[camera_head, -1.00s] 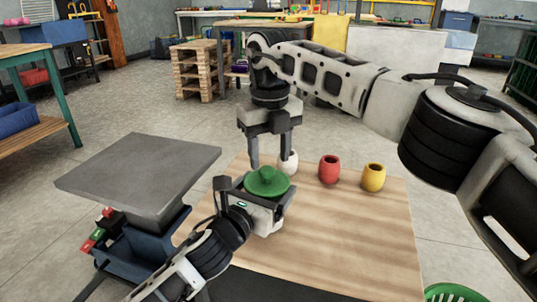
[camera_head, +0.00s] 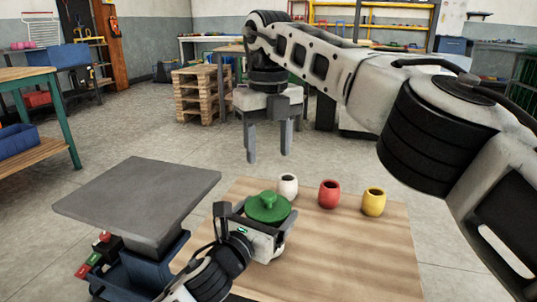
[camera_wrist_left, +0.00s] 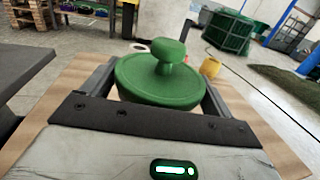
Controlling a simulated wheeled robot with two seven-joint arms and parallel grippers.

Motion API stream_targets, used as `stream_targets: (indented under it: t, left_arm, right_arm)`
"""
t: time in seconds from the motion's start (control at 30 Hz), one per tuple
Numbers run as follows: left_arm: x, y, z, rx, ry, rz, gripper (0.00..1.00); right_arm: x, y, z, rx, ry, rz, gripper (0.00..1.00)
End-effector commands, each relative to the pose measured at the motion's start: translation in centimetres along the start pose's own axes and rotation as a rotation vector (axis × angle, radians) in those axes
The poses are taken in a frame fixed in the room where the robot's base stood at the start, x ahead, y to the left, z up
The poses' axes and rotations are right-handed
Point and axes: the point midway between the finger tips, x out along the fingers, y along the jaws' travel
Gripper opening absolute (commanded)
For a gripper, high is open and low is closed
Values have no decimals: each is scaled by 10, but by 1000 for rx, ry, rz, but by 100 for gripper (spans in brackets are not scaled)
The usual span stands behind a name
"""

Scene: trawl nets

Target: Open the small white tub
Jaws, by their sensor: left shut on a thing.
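A green lid with a round knob (camera_head: 268,207) sits level over the table and shows large in the left wrist view (camera_wrist_left: 160,80). The tub body under it is mostly hidden by the lid and my gripper. My left gripper (camera_head: 262,226) is shut on the tub, its fingers on either side just below the lid (camera_wrist_left: 157,95). My right gripper (camera_head: 268,142) is open and empty, fingers pointing down, above and behind the lid and apart from it.
A white pot (camera_head: 288,187), a red pot (camera_head: 329,195) and a yellow pot (camera_head: 373,202) stand in a row at the back of the wooden table (camera_head: 350,250). A grey platform (camera_head: 135,195) is to the left. The table's right front is clear.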

Motion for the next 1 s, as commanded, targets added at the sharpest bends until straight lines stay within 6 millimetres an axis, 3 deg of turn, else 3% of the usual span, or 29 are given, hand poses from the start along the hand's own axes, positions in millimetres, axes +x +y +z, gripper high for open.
stream_targets:
  t: [0.17,0.2,0.23,0.47,0.63,1.0]
  left_arm:
    - [0,0,1,0,-2,-1,46]
    - [0,0,1,0,-2,-1,95]
    - [0,0,1,0,-2,-1,100]
    - [0,0,1,0,-1,0,100]
    - [-14,0,1,0,1,0,100]
    - [-99,0,1,-1,4,-1,100]
  right_arm:
    - [0,0,0,0,0,0,53]
    - [0,0,0,0,0,0,53]
    - [0,0,0,0,0,0,53]
    - [0,0,0,0,0,0,53]
    - [-6,0,0,0,0,0,53]
    - [-30,0,0,0,1,0,53]
